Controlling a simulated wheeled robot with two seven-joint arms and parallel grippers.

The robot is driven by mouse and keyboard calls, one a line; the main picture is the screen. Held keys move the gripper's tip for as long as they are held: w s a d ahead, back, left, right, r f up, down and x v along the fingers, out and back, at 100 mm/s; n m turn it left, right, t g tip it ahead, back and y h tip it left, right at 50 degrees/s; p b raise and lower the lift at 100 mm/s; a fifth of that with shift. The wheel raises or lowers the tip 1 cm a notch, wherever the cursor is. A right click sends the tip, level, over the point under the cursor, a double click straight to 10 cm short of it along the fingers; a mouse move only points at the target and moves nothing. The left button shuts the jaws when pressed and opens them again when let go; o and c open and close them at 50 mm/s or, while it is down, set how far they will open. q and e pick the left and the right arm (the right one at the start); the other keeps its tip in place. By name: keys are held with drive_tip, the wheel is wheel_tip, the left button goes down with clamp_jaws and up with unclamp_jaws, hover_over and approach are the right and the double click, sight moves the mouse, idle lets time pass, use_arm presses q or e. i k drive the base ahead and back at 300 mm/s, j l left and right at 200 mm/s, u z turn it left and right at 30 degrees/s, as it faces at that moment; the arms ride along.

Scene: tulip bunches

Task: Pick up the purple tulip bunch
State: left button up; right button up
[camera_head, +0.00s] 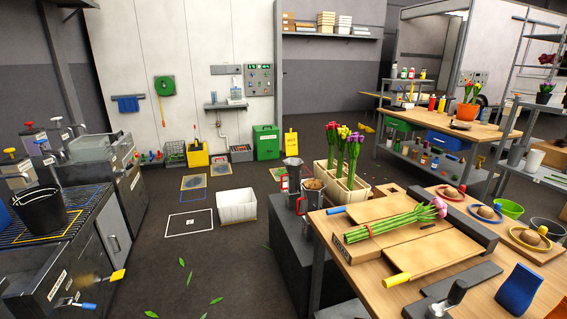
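Upright bunches stand in a cream slotted box (352,191) beside the wooden worktable. Another bunch (395,222), with pinkish-purple heads and green stems tied with a red band, lies on a board on the worktable (375,289). Neither of my grippers is in view.
A blue-handled tool (348,209) and a yellow-handled tool (397,280) lie near the lying bunch. Metal jugs (312,193) stand left of the worktable. A white bin (237,206) is on the floor. Dark floor at the left centre is mostly open, with scattered leaves.

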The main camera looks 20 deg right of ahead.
sight(356, 143)
drive_tip(key=i+z, duration=0.4)
drive_tip(key=i+j+z, duration=0.25)
drive_tip(key=z, duration=0.15)
drive_tip(key=i+j+z, duration=0.4)
drive_tip(key=i+l, duration=0.05)
